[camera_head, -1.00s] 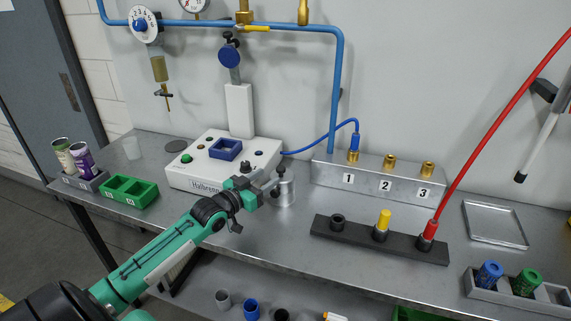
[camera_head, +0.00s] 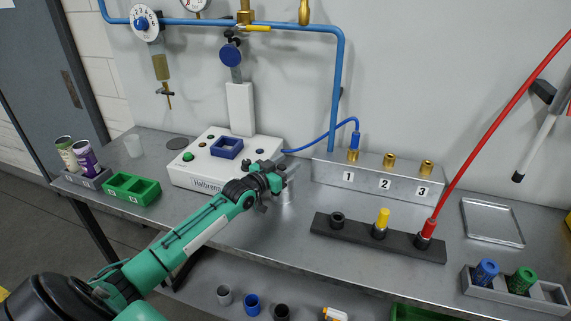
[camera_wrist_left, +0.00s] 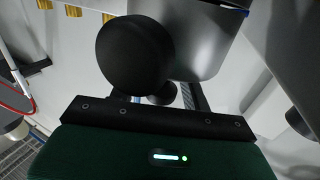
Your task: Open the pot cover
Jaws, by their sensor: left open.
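The small silver metal pot (camera_head: 287,197) stands on the bench to the right of the white printing box, mostly hidden behind my left gripper (camera_head: 279,176). In the left wrist view its metal body (camera_wrist_left: 212,42) fills the upper middle, with a round black knob (camera_wrist_left: 135,55) close in front of my left gripper (camera_wrist_left: 155,95). The left gripper is open at the pot's cover. I cannot tell whether the fingers touch the knob. My right gripper is in neither view.
The white box (camera_head: 185,175) with a blue square frame (camera_head: 227,148) is close left of the gripper. The numbered metal block (camera_head: 330,172) and a black holder (camera_head: 345,235) are to the right. A blue hose (camera_head: 320,141) hangs behind.

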